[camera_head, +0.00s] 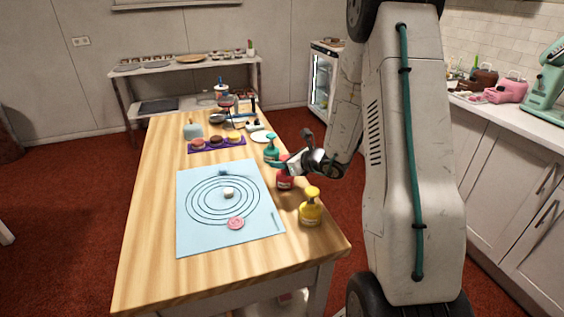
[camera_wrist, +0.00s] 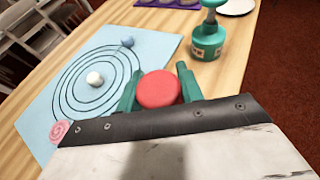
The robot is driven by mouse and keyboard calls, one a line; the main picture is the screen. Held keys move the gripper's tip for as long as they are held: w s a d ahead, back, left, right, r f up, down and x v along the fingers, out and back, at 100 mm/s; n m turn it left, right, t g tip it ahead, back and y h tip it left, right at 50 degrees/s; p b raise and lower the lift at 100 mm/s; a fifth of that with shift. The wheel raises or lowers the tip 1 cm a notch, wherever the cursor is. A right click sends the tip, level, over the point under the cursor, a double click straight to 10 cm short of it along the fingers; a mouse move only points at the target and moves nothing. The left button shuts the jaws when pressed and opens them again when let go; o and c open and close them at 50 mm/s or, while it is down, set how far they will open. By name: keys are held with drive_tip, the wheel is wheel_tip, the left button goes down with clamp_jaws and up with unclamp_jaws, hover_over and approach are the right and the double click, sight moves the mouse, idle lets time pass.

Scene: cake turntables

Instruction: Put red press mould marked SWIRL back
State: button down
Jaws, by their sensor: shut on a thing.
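The red press mould (camera_head: 285,181) is near the right edge of the wooden table, between a teal mould (camera_head: 271,151) and a yellow mould (camera_head: 310,208). In the wrist view its round red top (camera_wrist: 158,88) sits between the green fingers of my gripper (camera_wrist: 158,90). My gripper (camera_head: 290,168) is shut on it. I cannot read any marking on it, and I cannot tell whether its base touches the table. A pink disc with a swirl pattern (camera_head: 236,223) lies on the light blue mat (camera_head: 194,236); it also shows in the wrist view (camera_wrist: 58,130).
The mat bears dark rings, a white ball (camera_head: 228,193) and a blue ball (camera_head: 223,172). A purple tray (camera_head: 216,147) with several round pieces and a white plate (camera_head: 263,137) stand farther back. The teal mould (camera_wrist: 208,40) is just beyond my fingers.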

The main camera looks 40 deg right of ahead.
drive_tip(key=shift+f, duration=0.15)
drive_tip(key=c, duration=0.9)
unclamp_jaws()
